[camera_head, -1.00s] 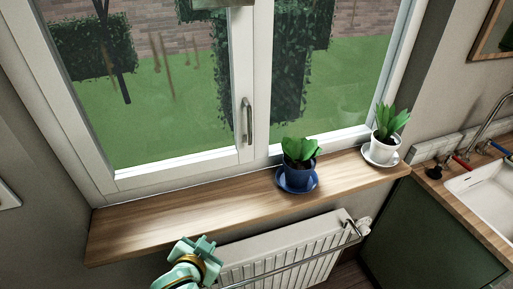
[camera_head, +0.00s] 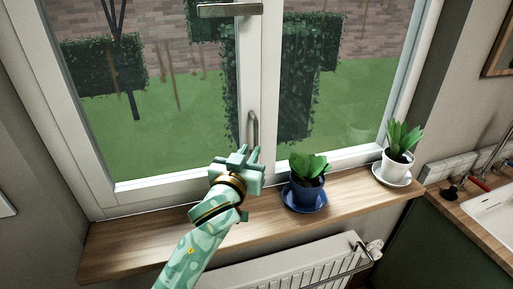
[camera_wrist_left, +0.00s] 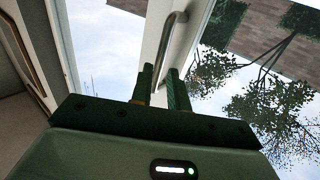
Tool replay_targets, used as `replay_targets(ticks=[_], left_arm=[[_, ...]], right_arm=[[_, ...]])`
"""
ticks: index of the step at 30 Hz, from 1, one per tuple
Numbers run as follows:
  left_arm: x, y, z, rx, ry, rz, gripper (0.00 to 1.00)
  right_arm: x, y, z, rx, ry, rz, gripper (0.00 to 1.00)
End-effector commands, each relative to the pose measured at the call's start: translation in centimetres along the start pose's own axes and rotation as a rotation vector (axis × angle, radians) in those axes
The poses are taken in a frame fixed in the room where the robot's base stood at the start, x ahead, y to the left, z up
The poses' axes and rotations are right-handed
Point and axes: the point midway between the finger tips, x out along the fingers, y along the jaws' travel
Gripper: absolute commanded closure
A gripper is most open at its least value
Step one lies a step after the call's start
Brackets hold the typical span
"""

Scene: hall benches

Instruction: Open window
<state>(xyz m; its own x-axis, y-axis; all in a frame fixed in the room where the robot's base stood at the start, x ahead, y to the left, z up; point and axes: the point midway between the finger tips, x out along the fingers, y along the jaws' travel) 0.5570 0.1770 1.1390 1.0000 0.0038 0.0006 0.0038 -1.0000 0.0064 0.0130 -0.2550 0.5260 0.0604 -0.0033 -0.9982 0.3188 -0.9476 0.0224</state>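The white-framed window (camera_head: 261,75) fills the back of the head view, and its left and right sashes look shut. A metal handle (camera_head: 252,128) hangs upright on the middle frame. It also shows in the left wrist view (camera_wrist_left: 170,40), running down toward the gap between my fingers. My left gripper (camera_head: 248,156) is just below the handle in the head view, over the sill. In the left wrist view its two fingers (camera_wrist_left: 161,88) stand apart, with the handle's lower part between or beyond them. Whether they touch it I cannot tell. My right gripper is not in view.
A wooden sill (camera_head: 140,235) runs under the window. A blue potted plant (camera_head: 307,187) stands on it right of my gripper, and a white potted plant (camera_head: 396,165) farther right. A radiator (camera_head: 300,265) is below. A grey bar (camera_head: 230,9) shows at the top.

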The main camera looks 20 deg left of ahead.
Motion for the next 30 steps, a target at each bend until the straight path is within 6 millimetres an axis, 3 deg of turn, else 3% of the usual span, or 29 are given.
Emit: replay_targets(ticks=[3,10,20,22,30], left_arm=[[2.7,0.0,0.6,0.002,0.000,-0.001,0.83],[5.5,0.0,0.3,0.001,-0.002,-0.001,0.83],[5.9,0.0,0.0,0.001,-0.002,0.000,0.83],[5.8,0.0,0.0,0.001,-0.002,0.000,1.00],[5.5,0.2,-0.1,0.000,-0.001,0.008,1.00]], right_arm=[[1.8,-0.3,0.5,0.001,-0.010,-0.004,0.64],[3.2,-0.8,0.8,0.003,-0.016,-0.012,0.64],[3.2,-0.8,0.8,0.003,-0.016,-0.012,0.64],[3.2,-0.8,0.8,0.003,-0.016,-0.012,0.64],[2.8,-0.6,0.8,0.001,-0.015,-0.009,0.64]])
